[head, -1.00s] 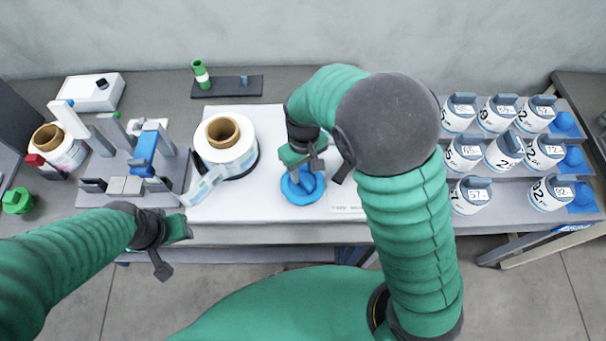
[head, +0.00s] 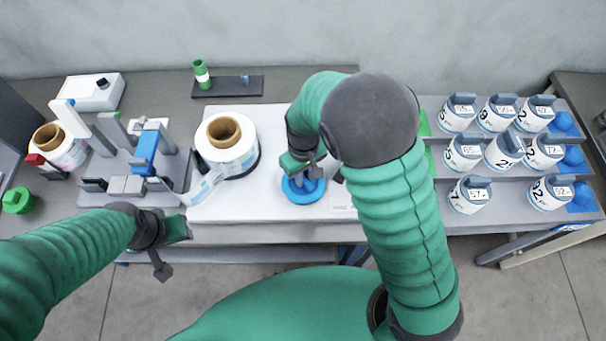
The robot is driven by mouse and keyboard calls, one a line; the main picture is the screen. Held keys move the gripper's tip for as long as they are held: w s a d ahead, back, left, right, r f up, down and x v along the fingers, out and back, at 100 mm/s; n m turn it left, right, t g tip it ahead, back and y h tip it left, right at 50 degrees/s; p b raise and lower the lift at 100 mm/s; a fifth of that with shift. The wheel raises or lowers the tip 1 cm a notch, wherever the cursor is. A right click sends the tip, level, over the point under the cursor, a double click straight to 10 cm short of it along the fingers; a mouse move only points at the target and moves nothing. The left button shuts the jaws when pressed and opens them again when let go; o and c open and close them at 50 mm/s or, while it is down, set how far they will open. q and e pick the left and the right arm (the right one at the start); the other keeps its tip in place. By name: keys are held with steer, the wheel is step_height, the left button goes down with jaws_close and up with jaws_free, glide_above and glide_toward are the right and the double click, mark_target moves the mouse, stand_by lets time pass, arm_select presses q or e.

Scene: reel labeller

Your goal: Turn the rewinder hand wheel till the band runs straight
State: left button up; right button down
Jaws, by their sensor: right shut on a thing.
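The blue hand wheel (head: 303,194) lies flat on the white rewinder base (head: 275,118). My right gripper (head: 302,172) is over the wheel from above, shut on its upper part, and hides some of it. The reel (head: 228,146) with a brown core stands to the left on the same base. The printed band (head: 206,186) runs from the reel down-left towards the grey labeller (head: 135,165) with its blue part. I cannot tell whether the band is fully straight. My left gripper (head: 180,230) hangs in front of the table edge below the labeller, away from everything; its jaws are unclear.
Several labelled white jars (head: 467,154) stand on a grey stepped rack at the right. A green bottle (head: 201,72) stands on a dark tray at the back. A white box (head: 92,92) and a second reel (head: 60,148) are at the left, with a green knob (head: 17,200).

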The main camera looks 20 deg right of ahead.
steer(key=shift+r+m+p, duration=0.3)
steer(key=shift+m+p, duration=0.4)
steer(key=shift+p, duration=0.05)
steer(key=shift+f+m, duration=0.1)
steer(key=shift+m, duration=0.3)
steer(key=shift+f, duration=0.1)
steer(key=c, duration=1.4)
jaws_free()
steer(key=shift+o, duration=0.2)
step_height(320, 180, up, 17)
steer(key=shift+f, duration=0.15)
